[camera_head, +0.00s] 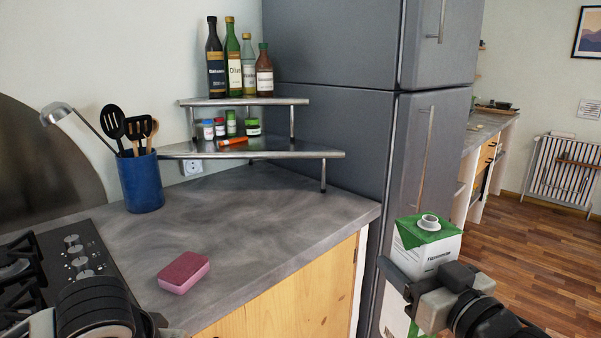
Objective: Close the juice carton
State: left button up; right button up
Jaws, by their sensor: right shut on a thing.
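The juice carton (427,245) is white with a green top and stands upright at the right, in front of the fridge. A round white spout (429,222) sits on its top; it is too small to tell whether a cap closes it. My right gripper (418,288) is shut on the carton, with its fingers across the near side, and hides part of the lower body. My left gripper (150,322) is at the bottom left edge, low over the counter and mostly cut off. I cannot tell if its jaws are open.
A pink sponge (184,272) lies on the grey counter (250,225). A black hob (75,250) is at the left. A blue utensil pot (140,182) and a corner shelf (250,150) with bottles and jars stand behind. The counter's middle is clear.

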jog(key=s+d+f, duration=0.1)
jog(key=f, duration=0.1)
jog(key=s+d+f+m+h, duration=0.1)
jog(key=s+d+f+h, duration=0.1)
jog(key=f, duration=0.1)
jog(key=shift+d+f+m+t, duration=0.25)
jog(key=shift+f+m+t, duration=0.05)
jog(key=shift+t, duration=0.1)
jog(key=s+a+f+m+h, duration=0.1)
jog(key=s+f+m+h, duration=0.1)
jog(key=s+f+h, duration=0.2)
jog(key=shift+s+a+f+m+t, duration=0.2)
jog(key=shift+s+a+m+t, duration=0.15)
jog(key=shift+s, duration=1.25)
jog(key=a+r+n+g+y, duration=0.1)
jog(key=a+n+g+y, duration=0.3)
jog(key=a+n+y, duration=0.4)
jog(key=shift+w+a+y, duration=0.45)
jog(key=shift+a+y, duration=1.15)
jog(key=shift+a, duration=1.4)
